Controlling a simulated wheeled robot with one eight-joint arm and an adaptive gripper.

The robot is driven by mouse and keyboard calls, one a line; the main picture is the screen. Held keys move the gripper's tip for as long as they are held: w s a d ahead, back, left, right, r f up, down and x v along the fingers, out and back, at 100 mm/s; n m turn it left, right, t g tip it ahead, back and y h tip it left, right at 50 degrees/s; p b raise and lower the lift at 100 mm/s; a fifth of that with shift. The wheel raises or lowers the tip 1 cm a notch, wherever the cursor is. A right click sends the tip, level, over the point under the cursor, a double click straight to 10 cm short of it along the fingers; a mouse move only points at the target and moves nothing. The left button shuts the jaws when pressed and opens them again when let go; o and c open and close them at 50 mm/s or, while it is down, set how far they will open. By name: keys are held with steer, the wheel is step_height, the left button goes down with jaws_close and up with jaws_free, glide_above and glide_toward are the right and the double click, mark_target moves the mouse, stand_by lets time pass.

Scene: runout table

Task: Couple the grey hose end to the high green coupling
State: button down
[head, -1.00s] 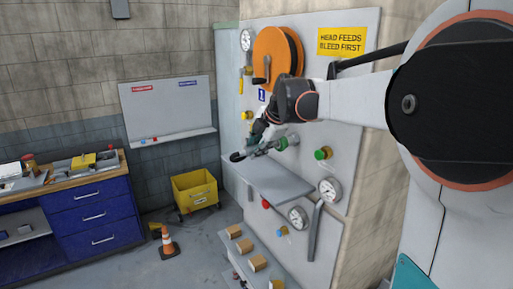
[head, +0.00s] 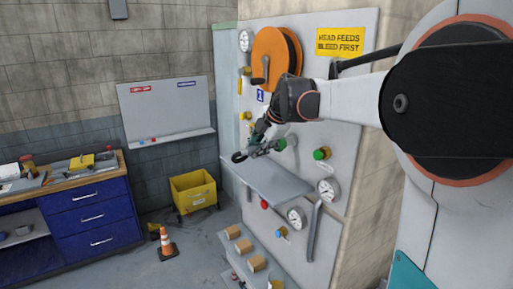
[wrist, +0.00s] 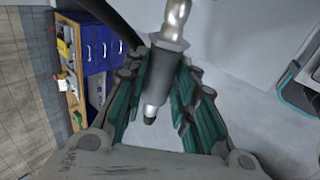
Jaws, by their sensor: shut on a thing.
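My gripper (head: 262,147) is in front of the upright panel, above its grey shelf. In the wrist view its teal-padded fingers (wrist: 158,95) are shut on the grey hose end (wrist: 166,60), a grey sleeve with bright metal at the top and a dark-tipped nose at the bottom. A dark hose (wrist: 105,14) shows at the upper left there. One green coupling (head: 322,153) with a brass collar sits on the panel, right of my gripper. Another green part (head: 281,144) shows just beside my gripper, partly hidden. I cannot tell whether the hose end touches it.
The grey shelf (head: 268,182) juts from the panel below my gripper. An orange reel (head: 272,58) is above, and gauges (head: 326,190) and a yellow fitting (head: 246,116) surround the work area. A yellow bin (head: 193,192) and an orange cone (head: 166,242) stand on the floor at left.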

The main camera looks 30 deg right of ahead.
steer(key=shift+d, duration=1.85)
steer(key=c, duration=1.2)
jaws_free()
steer(key=shift+d, duration=0.15)
steer(key=shift+v, duration=3.75)
